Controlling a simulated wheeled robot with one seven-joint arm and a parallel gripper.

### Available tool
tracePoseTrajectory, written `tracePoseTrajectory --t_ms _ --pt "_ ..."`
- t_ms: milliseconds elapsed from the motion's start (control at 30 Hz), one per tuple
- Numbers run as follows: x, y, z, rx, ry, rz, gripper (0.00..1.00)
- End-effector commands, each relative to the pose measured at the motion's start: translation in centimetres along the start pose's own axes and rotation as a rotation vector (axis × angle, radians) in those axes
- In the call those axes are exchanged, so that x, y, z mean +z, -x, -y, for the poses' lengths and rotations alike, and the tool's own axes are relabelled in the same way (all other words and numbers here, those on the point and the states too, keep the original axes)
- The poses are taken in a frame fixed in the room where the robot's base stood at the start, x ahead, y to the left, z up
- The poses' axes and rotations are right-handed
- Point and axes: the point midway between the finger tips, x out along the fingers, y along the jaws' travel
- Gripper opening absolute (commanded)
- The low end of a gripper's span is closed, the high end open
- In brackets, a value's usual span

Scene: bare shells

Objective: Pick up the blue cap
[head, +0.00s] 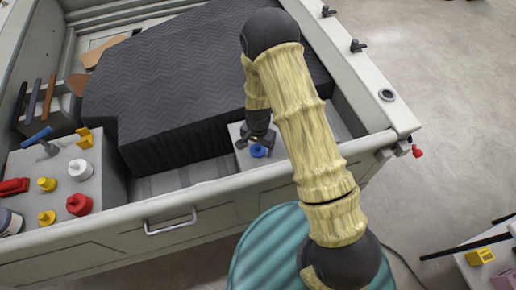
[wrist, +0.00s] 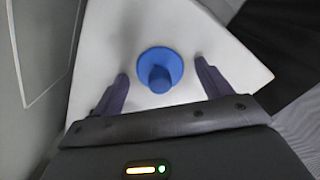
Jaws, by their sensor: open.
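The blue cap (head: 258,151) sits on a light surface inside the grey bed, close to its near wall. It has a round flat base with a short knob, seen from above in the wrist view (wrist: 160,68). My gripper (head: 254,138) is over it, with part of the cap hidden behind it in the head view. In the wrist view, my gripper (wrist: 160,85) is open, with one dark finger on each side of the cap. Clear gaps show between the fingers and the cap. I cannot tell the exact height above it.
A black quilted block (head: 190,80) fills much of the bed beside the cap. The bed's near wall (head: 200,205) runs below. A grey box (head: 75,190) with red, yellow and white items stands at the left. The white surface (wrist: 235,75) around the cap is otherwise bare.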

Motion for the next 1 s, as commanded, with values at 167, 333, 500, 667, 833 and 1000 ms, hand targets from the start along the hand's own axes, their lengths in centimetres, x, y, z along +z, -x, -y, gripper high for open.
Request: tracePoseTrajectory --t_ms 167,333,500,667,833,1000 --pt "0.0 0.0 0.0 0.0 0.0 0.0 0.54" --pt "0.0 0.0 0.0 0.0 0.0 0.0 0.3" --pt "0.0 0.0 0.0 0.0 0.0 0.0 0.3" --pt "0.0 0.3 0.0 -0.001 0.0 -0.001 0.3" --pt "-0.1 1.7 0.1 -0.003 0.0 -0.003 0.3" --pt "-0.1 4.0 0.1 -0.003 0.001 -0.004 0.3"
